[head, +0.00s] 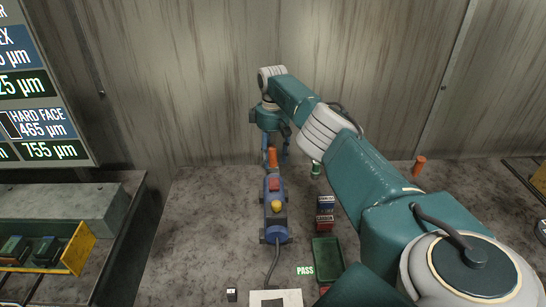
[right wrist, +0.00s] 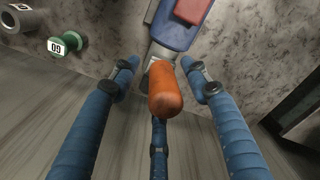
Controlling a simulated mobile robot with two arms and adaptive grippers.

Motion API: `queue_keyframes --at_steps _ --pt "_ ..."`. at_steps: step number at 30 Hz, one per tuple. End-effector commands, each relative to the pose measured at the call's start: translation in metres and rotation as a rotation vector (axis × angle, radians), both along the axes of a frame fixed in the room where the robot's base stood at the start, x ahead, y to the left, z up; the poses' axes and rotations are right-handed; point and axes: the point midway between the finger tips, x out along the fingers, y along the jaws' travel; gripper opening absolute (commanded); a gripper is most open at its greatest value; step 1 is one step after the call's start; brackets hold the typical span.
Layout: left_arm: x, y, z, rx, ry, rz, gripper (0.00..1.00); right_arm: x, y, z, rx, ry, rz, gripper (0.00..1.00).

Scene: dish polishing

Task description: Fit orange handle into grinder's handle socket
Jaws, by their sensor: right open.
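The grinder (head: 275,212) lies on the table, blue-grey with a red patch, a yellow knob and a cable at its near end. It also shows at the top of the right wrist view (right wrist: 176,35). The orange handle (head: 272,157) stands at the grinder's far end. In the right wrist view the handle (right wrist: 166,92) points toward the camera, its base by the grinder's grey end; whether it is fully seated is hidden. My right gripper (head: 272,140) is open, its blue fingers spread around the handle without visible contact. My left gripper is out of view.
A green spool (head: 315,169) stands right of the grinder. Blue (head: 326,203) and red (head: 325,222) boxes and a green tray (head: 327,256) lie nearer. Another orange cylinder (head: 419,166) stands at the far right. The table left of the grinder is clear.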

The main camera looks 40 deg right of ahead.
Motion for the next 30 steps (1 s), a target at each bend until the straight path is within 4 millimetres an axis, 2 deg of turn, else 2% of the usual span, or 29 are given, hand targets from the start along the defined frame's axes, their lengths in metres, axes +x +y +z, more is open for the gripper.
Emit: queue_keyframes --at_steps 9,15,21,30 --pt "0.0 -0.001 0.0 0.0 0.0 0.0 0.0 0.002 0.0 0.064 -0.001 -0.006 0.0 0.46" --pt "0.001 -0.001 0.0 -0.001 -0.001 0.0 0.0 0.002 0.0 0.098 0.001 -0.004 0.0 0.46" --pt "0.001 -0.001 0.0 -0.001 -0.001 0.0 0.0 0.001 0.0 0.113 0.001 -0.001 -0.001 0.46" --pt "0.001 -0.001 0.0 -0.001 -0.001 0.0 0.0 0.001 0.0 0.114 0.0 -0.001 0.0 0.46"
